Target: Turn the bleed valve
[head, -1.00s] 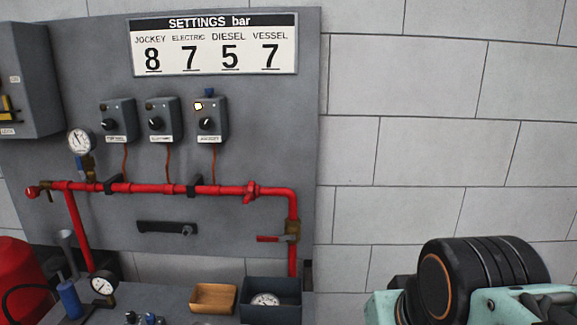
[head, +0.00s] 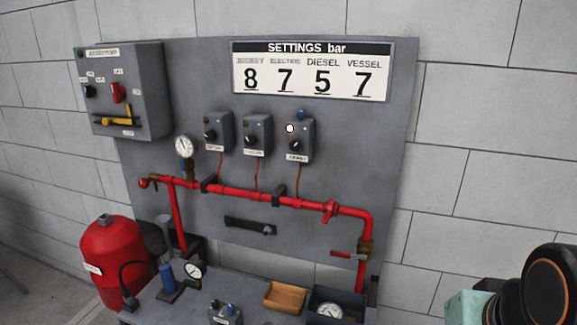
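A red pipe (head: 250,196) runs across the grey panel and bends down at its right end. A brass valve (head: 365,247) with a red lever (head: 346,255) sits on the down-going part; the lever points left, across the pipe. A red fitting with a small handle (head: 330,210) is on the pipe left of the bend. Another small brass and red fitting (head: 148,183) is at the pipe's left end. I cannot tell which of these is the bleed valve. Only part of my arm shows at the lower right edge, apart from the panel. My gripper is out of view.
Three grey switch boxes (head: 256,136) and a gauge (head: 184,147) are above the pipe. The bench below carries a wooden tray (head: 285,297), a dark bin (head: 364,307) with a gauge, and a blue cylinder (head: 167,277). A red tank (head: 110,255) stands left.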

